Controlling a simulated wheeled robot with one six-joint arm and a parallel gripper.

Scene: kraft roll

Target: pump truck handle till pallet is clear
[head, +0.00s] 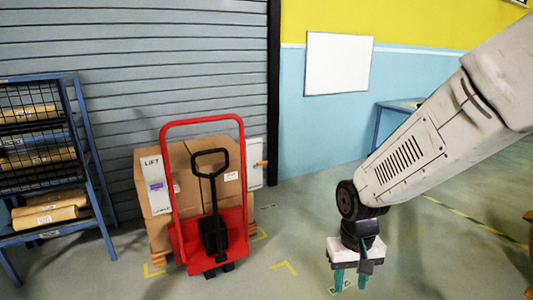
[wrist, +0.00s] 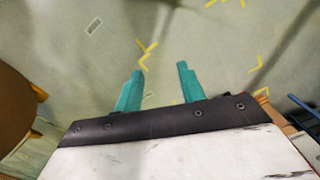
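A red pallet truck (head: 236,235) stands left of centre in the head view, with a tall red tube frame. Its black loop handle (head: 211,153) stands upright in front of the load. Large brown cartons (head: 152,205) sit behind the frame on a pallet that is mostly hidden; I cannot tell whether it is off the floor. My gripper (head: 350,282) hangs low at the right of the truck, pointing down and apart from the handle. Its teal fingers are apart and empty in the wrist view (wrist: 157,92).
A blue rack (head: 95,170) with kraft rolls (head: 45,216) stands at the left. A sign reading LIFT (head: 153,172) and a white panel with an orange lever (head: 256,165) flank the cartons. Yellow marks (head: 284,267) lie on the floor. Floor between truck and gripper is clear.

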